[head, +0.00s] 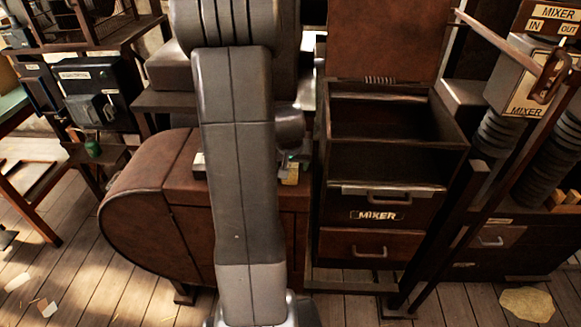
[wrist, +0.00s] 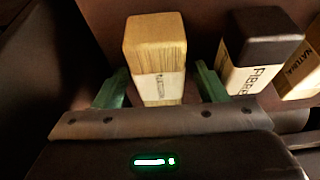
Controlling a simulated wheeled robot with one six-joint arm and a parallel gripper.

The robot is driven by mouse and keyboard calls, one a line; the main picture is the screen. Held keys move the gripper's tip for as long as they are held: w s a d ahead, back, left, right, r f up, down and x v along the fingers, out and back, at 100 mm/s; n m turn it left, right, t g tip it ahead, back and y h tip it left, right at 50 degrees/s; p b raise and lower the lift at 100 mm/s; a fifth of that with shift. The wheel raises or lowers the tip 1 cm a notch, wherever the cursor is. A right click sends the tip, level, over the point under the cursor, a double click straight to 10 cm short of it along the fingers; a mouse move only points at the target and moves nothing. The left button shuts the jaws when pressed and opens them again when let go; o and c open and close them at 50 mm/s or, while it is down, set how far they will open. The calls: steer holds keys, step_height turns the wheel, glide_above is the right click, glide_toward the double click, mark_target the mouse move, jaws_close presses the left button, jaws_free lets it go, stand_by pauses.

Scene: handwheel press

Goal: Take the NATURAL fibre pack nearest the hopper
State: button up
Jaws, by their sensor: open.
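In the wrist view a pale straw-coloured pack (wrist: 155,60) with a light paper band stands between the green fingers of my gripper (wrist: 161,84). The gripper is open, with one finger on each side of the pack. The print on its band is too blurred to read surely. To the right is a dark-topped pack (wrist: 262,45) whose label starts with FIBRE. At the right edge a further pack (wrist: 302,68) has a label reading NATURA, cut off by the frame. In the head view my arm hides the gripper and most of the packs.
An open brown bin marked MIXER (head: 377,214) stands right of my arm, with its lid raised; it may be the hopper. A rounded brown machine housing (head: 150,215) is on the left. A slanting bar (head: 505,45) and MIXER box (head: 520,75) are at the right.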

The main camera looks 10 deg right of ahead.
steer(key=shift+f+b, duration=0.2)
steer(key=shift+b, duration=0.1)
steer(key=c, duration=1.1)
steer(key=shift+r, duration=0.15)
